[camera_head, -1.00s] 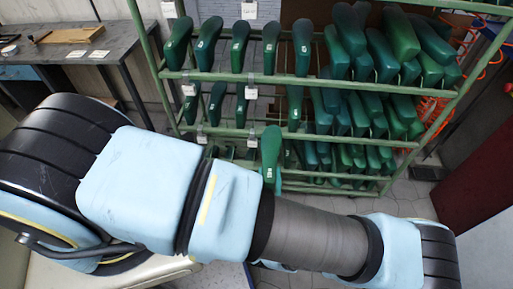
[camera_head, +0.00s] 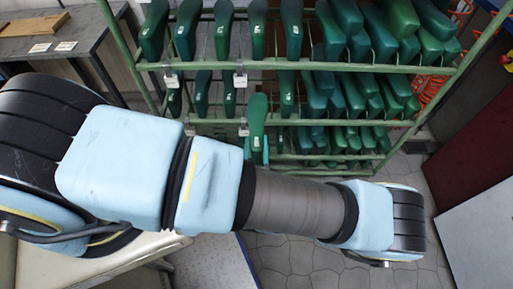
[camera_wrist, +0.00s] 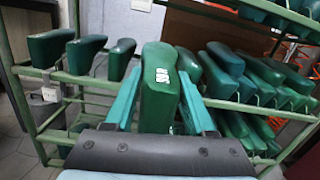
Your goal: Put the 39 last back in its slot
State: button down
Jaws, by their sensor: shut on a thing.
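A green last (camera_head: 257,118) with a white label stands upright in my gripper; it also shows large in the wrist view (camera_wrist: 158,92). The label's number is too blurred to read surely. My gripper (camera_wrist: 160,105) is shut on it, one teal finger on each side. The green rack (camera_head: 330,67) stands behind it. In the head view the last is in front of the middle row, its top above that row's front rail. A gap shows there between a last on the left (camera_head: 230,92) and one on the right (camera_head: 287,92). The lower end is hidden.
Several green lasts fill the rack's right side (camera_head: 345,95) closely. White tags (camera_head: 240,79) hang from the rails. A dark workbench (camera_head: 60,50) stands at the left, and a red panel (camera_head: 475,150) at the right. Paved floor (camera_head: 300,260) is open in front.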

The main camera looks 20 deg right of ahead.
aim_at(257, 114)
jog(key=shift+f+b+x, duration=0.15)
jog(key=shift+b+x, duration=0.3)
jog(key=shift+x, duration=1.6)
jog(key=shift+f+b+x, duration=0.2)
jog(key=shift+b+x, duration=0.2)
jog(key=shift+x, duration=1.7)
jog(key=shift+f+b+x, duration=0.15)
jog(key=shift+b+x, duration=0.3)
jog(key=shift+x, duration=1.6)
jog(key=shift+w+d+f+b, duration=0.4)
jog(key=shift+w+d+b, duration=0.45)
jog(key=shift+w, duration=0.8)
jog(key=shift+w+d+f+b, duration=0.55)
jog(key=shift+w+b, duration=0.6)
jog(key=shift+w, duration=0.55)
jog(key=shift+w+d+f+b, duration=0.3)
jog(key=shift+w+d+b, duration=0.6)
jog(key=shift+w, duration=0.75)
jog(key=shift+a+f, duration=0.15)
jog(key=shift+f, duration=0.25)
jog(key=shift+c, duration=0.8)
grip_release()
jog(key=shift+f, duration=0.15)
jog(key=shift+s, duration=0.1)
